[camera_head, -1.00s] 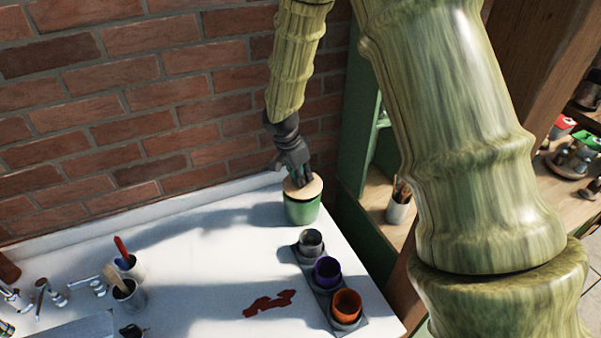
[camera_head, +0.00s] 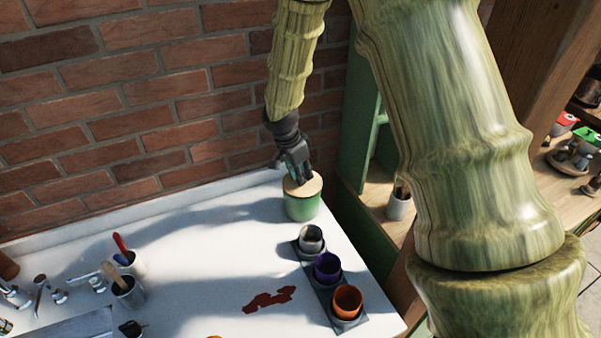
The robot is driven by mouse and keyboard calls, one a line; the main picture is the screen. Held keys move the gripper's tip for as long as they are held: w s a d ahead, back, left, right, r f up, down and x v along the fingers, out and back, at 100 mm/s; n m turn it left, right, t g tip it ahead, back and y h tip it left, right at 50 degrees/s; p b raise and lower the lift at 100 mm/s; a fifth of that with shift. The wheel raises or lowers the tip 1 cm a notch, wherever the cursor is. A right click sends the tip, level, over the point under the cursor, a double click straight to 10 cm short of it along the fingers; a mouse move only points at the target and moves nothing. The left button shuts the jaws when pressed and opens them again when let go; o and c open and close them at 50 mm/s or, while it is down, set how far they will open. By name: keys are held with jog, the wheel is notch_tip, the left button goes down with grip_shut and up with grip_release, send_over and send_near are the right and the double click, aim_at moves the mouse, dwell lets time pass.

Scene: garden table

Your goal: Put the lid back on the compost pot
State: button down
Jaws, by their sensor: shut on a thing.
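The compost pot (camera_head: 302,208) is green and stands upright near the back right corner of the white table. The round, pale wooden lid (camera_head: 296,190) lies over the pot's mouth and looks nearly level. At this size I cannot tell whether it is fully seated all around. My gripper (camera_head: 299,175) points down from above and is shut on the lid, near its middle. The fingers hide the part of the lid they hold.
A dark tray with a grey, a purple (camera_head: 327,268) and an orange cup (camera_head: 347,301) stands in front of the pot. A red-brown patch (camera_head: 269,299) lies left of it. Tool cups (camera_head: 128,291) stand at left. A brick wall (camera_head: 130,120) rises behind.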

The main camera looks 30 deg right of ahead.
jog(key=shift+f+b, duration=0.35)
jog(key=shift+f, duration=0.2)
jog(key=c, duration=1.3)
grip_release()
jog(key=shift+o, duration=0.2)
jog(key=shift+r, duration=0.1)
